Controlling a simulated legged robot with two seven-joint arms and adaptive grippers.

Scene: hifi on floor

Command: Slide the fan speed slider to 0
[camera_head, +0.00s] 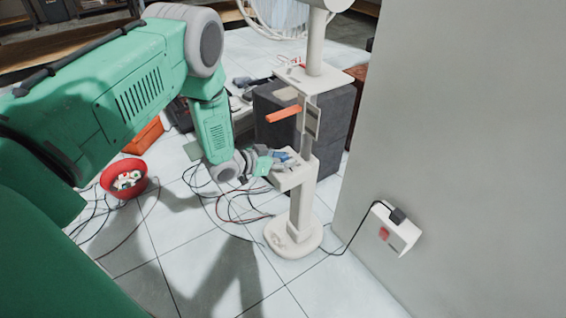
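A white stand fan has its round base (293,237) on the tiled floor, and its caged head (280,15) is cut off by the top edge. A white box (293,178) juts left from the lower post, and a small panel (312,120) sits higher up. An orange bar (284,114) sticks out left near that panel. I cannot tell which part is the speed slider. My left gripper (283,161) is at the top of the lower box; contact and finger opening are too small to tell. My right gripper is not in view.
A grey wall stands close on the right, with a white socket box (404,236), red switch (384,233) and black plug. Dark speaker boxes (335,112) stand behind the post. Cables and a red bowl (110,182) lie on the left floor.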

